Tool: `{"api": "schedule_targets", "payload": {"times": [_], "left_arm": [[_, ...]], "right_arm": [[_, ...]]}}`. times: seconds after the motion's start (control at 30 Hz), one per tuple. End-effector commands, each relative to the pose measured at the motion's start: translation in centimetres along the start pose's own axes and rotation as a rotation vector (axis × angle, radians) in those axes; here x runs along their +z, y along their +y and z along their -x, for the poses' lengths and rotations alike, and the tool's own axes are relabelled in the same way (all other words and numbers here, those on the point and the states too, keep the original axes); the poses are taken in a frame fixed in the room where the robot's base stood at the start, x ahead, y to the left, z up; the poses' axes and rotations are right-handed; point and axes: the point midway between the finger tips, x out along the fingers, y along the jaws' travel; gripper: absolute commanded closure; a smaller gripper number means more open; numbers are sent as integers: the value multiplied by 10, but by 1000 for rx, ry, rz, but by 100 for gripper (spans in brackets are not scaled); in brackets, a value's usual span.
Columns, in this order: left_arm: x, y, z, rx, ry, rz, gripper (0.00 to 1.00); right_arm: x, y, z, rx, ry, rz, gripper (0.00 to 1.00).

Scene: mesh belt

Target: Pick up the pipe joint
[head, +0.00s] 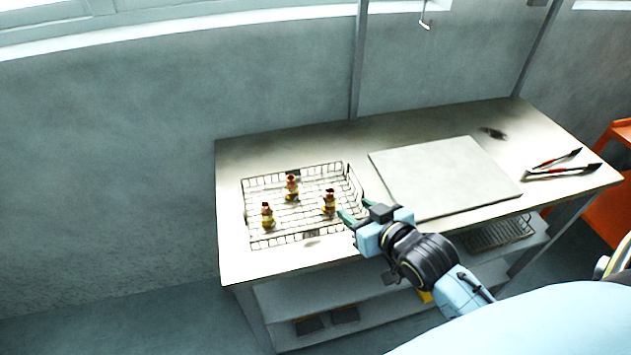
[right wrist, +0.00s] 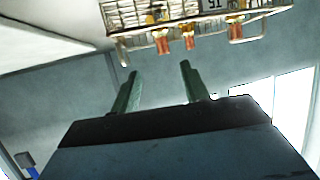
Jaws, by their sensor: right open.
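Three small pipe joints, brassy with reddish tops, stand in a wire basket (head: 283,241) on the left part of the table: one at the back (head: 291,187), one at the front left (head: 267,215), one at the right (head: 329,201). My right gripper (head: 356,209) is at the basket's right front side, close to the right pipe joint, with its green fingers open and empty. In the right wrist view the fingers (right wrist: 159,76) are apart with nothing between them, and the basket (right wrist: 128,15) and pipe joints show beyond them at the top. My left gripper is not in view.
A flat grey board (head: 445,175) lies on the table (head: 300,270) right of the basket. Tongs or pliers (head: 562,171) with red parts lie at the right end. A shelf with dark items (head: 345,314) is below. An orange cabinet (head: 600,195) stands at the right.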

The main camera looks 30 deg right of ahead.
Motion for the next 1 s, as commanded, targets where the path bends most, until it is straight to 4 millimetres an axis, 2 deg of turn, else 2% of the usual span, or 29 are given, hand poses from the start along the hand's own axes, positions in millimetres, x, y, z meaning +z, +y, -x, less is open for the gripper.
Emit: {"api": "schedule_targets", "payload": {"times": [0.07,0.13,0.33,0.47,0.6,0.8,1.0], "left_arm": [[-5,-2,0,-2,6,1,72],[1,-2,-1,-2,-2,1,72],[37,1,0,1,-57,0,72],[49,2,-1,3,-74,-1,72],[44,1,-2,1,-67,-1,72],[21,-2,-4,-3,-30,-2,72],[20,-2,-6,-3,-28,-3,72]], "right_arm": [[-1,0,-3,0,1,-1,55],[-1,0,-12,0,3,-1,55],[-1,0,-50,0,4,-1,55],[-1,-1,-70,-1,3,-1,55],[-1,-1,-80,-1,2,-1,55],[1,-4,-99,-1,2,-2,55],[3,-5,-126,0,3,0,55]]}}
